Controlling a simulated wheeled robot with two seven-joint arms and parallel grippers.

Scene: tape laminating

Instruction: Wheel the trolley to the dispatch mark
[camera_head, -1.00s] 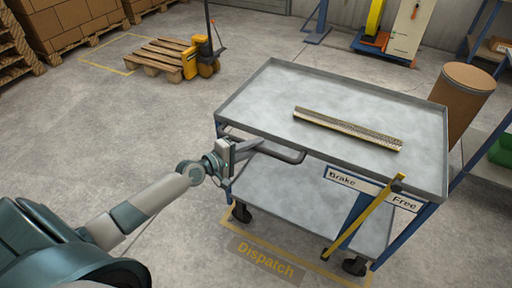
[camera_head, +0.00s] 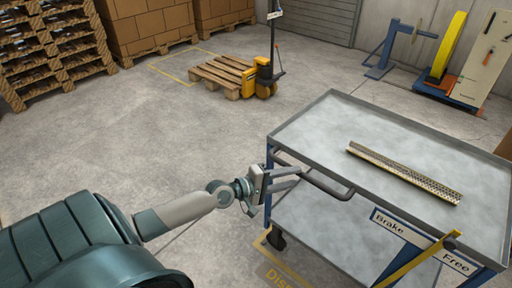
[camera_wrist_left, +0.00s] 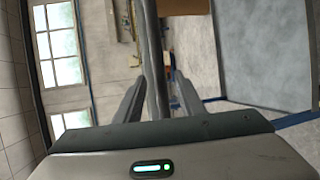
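The grey trolley (camera_head: 335,130) stands at the right of the head view, with a dark handle bar (camera_head: 325,188) on its near left end. My left gripper (camera_head: 297,178) is at this bar. In the left wrist view its two fingers (camera_wrist_left: 158,85) stand apart, one on each side of the upright-looking bar (camera_wrist_left: 152,45), with some gap; firm contact does not show. The yellow brake lever (camera_head: 420,260) has its top between the Brake plate (camera_head: 388,222) and the Free plate (camera_head: 456,262), nearer Free. The yellow Dispatch mark (camera_head: 275,275) shows partly on the floor by the trolley's near-left wheel. My right gripper is out of view.
A perforated metal strip (camera_head: 400,172) lies on the trolley top. A yellow pallet truck (camera_head: 264,80) with a wooden pallet (camera_head: 222,75) stands behind. Stacked boxes (camera_head: 150,25) line the back left. A blue stand (camera_head: 385,50) is at the back right. The middle-left floor is open.

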